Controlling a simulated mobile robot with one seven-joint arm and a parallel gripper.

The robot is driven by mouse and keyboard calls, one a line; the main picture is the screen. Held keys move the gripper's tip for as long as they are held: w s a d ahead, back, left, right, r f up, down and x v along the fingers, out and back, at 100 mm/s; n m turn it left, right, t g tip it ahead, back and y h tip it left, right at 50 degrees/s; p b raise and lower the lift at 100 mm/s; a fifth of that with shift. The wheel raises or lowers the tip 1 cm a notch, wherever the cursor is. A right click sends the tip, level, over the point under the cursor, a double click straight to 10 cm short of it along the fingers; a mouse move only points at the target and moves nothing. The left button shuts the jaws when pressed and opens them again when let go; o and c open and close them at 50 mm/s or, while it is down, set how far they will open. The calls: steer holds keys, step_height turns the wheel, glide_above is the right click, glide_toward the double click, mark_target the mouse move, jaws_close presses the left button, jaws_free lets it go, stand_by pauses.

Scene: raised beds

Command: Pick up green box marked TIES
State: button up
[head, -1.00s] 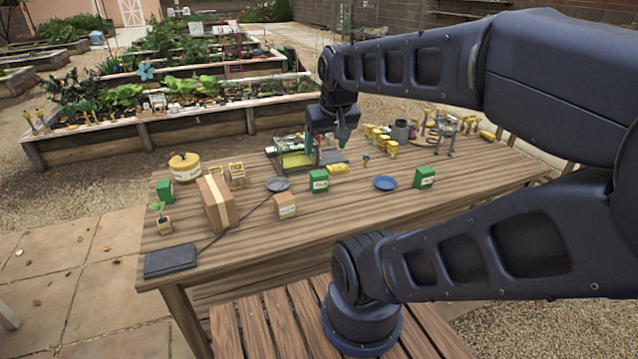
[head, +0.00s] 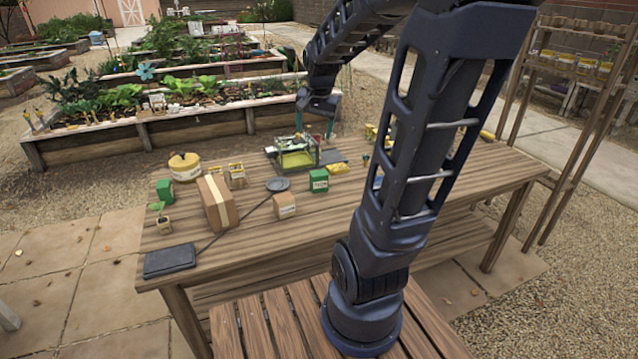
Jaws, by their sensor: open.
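A green box (head: 319,181) with a pale label stands on the wooden table, near the middle; its lettering is too small to read surely. Another green box (head: 165,190) stands at the table's left end, no label legible. A third green box, seen earlier toward the right of the table, is now hidden behind my arm. My gripper (head: 314,122) is open and empty, pointing down, with its teal fingers spread. In the picture it is above the clear-walled case and up from the middle green box, apart from it.
A clear-walled case (head: 297,157) stands behind the middle green box. A dark flat case (head: 170,261) lies at the front left corner.

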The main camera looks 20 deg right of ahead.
steer(key=w+d+f+m+g, duration=0.1)
steer(key=w+d+f+m, duration=0.15)
steer(key=w+f, duration=0.3)
steer(key=w+d+f+m+g, duration=0.1)
steer(key=w+d+f+m, duration=0.1)
steer(key=w+f+m, duration=0.35)
steer(key=m+g, duration=0.1)
steer(key=m, duration=0.3)
glide_toward(319, 183)
steer(key=shift+w+d+f, duration=0.1)
steer(key=shift+w+f, duration=0.05)
steer(key=shift+w, duration=0.8)
steer(key=shift+w+d+f, duration=0.15)
steer(key=shift+f, duration=0.35)
step_height(319, 183, down, 11)
steer(key=shift+w+d+r, duration=0.1)
steer(key=shift+r, duration=0.05)
steer(key=c, duration=1.1)
